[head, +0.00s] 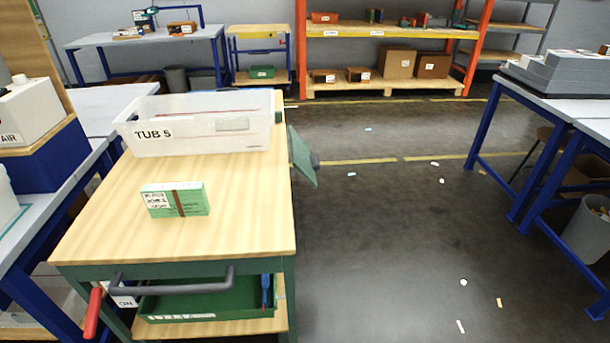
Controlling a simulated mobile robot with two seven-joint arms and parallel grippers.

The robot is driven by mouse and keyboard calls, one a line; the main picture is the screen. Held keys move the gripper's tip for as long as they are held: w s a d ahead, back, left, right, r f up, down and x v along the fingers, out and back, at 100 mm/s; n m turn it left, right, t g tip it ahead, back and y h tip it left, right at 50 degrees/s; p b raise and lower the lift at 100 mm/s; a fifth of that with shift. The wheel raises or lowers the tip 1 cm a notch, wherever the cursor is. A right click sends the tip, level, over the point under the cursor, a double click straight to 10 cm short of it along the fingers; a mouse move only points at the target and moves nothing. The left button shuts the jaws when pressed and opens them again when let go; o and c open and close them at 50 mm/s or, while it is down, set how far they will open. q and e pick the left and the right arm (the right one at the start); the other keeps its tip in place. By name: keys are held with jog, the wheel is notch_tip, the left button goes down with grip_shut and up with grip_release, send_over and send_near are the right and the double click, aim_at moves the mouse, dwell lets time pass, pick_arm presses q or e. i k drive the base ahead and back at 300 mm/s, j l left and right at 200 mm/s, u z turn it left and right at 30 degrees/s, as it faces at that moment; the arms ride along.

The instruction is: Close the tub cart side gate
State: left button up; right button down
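The tub cart (230,215) stands in front of me, with a pale wood top and a dark green frame. A green panel (303,158), which looks like the side gate, stands out from the cart's right side near the back and looks open. Its hinge is hard to make out. A translucent tub marked TUB 5 (200,145) sits at the back of the top. A green box with a white label (176,200) lies nearer to me. Neither of my grippers is in view.
The cart has a dark push handle (172,283), a red lever (92,312) and a green tray (210,298) below. A blue-legged table (60,200) is close on the left. Floor to the right is open, with small scraps; another table (560,105) stands beyond.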

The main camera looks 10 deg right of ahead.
aim_at(306, 163)
jog(key=u, duration=1.5)
jog(key=l+u, duration=0.25)
jog(key=l, duration=0.65)
jog(key=l+u, duration=0.3)
jog(key=l, duration=0.6)
